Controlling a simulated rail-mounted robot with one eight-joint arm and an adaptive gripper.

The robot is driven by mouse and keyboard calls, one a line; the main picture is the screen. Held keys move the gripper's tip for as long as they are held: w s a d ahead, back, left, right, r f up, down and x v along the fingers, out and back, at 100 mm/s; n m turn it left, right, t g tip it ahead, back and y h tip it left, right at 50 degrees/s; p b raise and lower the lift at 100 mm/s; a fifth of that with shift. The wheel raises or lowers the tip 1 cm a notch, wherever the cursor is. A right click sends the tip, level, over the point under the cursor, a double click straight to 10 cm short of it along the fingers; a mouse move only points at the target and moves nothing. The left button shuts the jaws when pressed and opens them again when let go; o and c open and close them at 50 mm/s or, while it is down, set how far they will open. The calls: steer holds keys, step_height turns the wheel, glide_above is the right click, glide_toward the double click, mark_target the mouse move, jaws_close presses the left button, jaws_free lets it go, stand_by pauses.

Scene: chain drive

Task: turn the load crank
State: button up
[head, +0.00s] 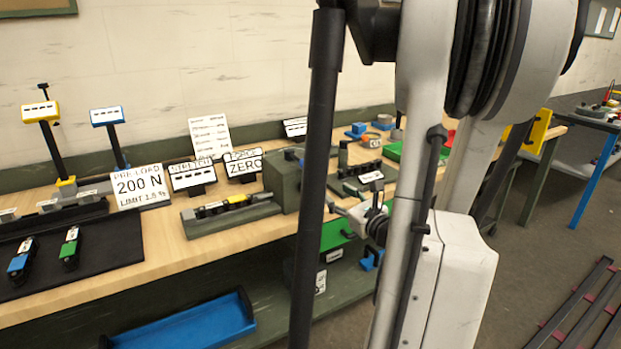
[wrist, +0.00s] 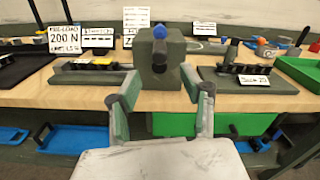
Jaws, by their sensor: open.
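A grey-green box (wrist: 175,80) stands at the front edge of the bench, in the middle of the wrist view. A dark arm with a blue knob (wrist: 159,32) shows on its face, the knob near the top; it looks like the load crank. The box also shows in the head view (head: 284,181), where its front is hard to make out. My gripper (wrist: 165,86) is open and empty, its fingers spread to the left and right in front of the box. In the head view, my gripper (head: 358,204) is in front of the bench, right of the box, partly behind my arm.
A fixture with a dark chain (wrist: 90,68) lies left of the box, and another fixture (wrist: 250,78) lies right of it. Signs (head: 243,165) stand behind. A green tray (wrist: 300,70) is at the right. A blue tray (head: 190,325) sits on the lower shelf.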

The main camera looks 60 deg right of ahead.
mark_target(313, 176)
steer(key=x, duration=1.3)
steer(key=shift+w+b, duration=0.2)
steer(key=shift+b, duration=0.1)
jaws_close()
